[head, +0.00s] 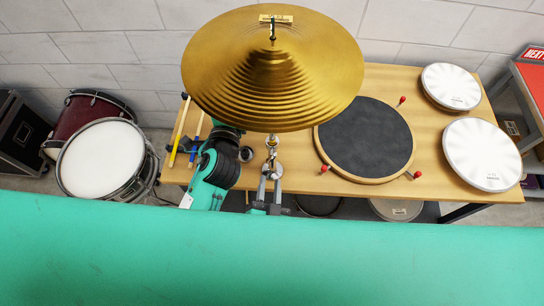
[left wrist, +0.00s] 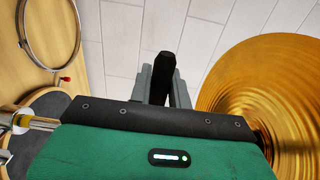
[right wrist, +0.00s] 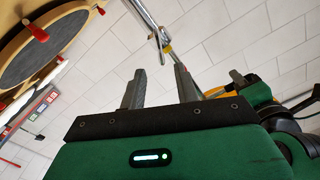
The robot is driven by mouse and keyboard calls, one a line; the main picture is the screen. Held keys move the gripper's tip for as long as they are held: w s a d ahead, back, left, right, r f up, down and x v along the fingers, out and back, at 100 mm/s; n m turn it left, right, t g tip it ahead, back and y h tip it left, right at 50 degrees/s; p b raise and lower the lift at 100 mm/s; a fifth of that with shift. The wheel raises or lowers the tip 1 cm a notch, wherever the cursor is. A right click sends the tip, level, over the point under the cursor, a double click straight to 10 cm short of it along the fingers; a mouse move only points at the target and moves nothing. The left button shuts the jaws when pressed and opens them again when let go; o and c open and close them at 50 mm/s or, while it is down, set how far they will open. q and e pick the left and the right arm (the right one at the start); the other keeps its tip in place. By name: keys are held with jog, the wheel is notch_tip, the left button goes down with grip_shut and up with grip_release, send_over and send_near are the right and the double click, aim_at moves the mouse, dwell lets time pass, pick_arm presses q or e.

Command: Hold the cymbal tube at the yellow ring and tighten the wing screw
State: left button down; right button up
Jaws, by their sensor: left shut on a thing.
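The chrome cymbal tube (head: 272,150) stands below the gold cymbal (head: 270,70), left of the round pad. My right gripper (right wrist: 160,85) is open and empty, below the tube's end (right wrist: 148,18), where a small winged fitting (right wrist: 158,39), perhaps the wing screw, sits beside a yellow part.
The wooden table (head: 440,125) carries a dark round pad (head: 366,139) with red pegs and two white pads (head: 482,154). Drumsticks (head: 180,130) lie at the left table edge. A red drum (head: 100,160) stands on the floor at left. The cymbal overhangs the work area.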

aim_at(272, 160)
jog(key=w, duration=0.9)
grip_shut()
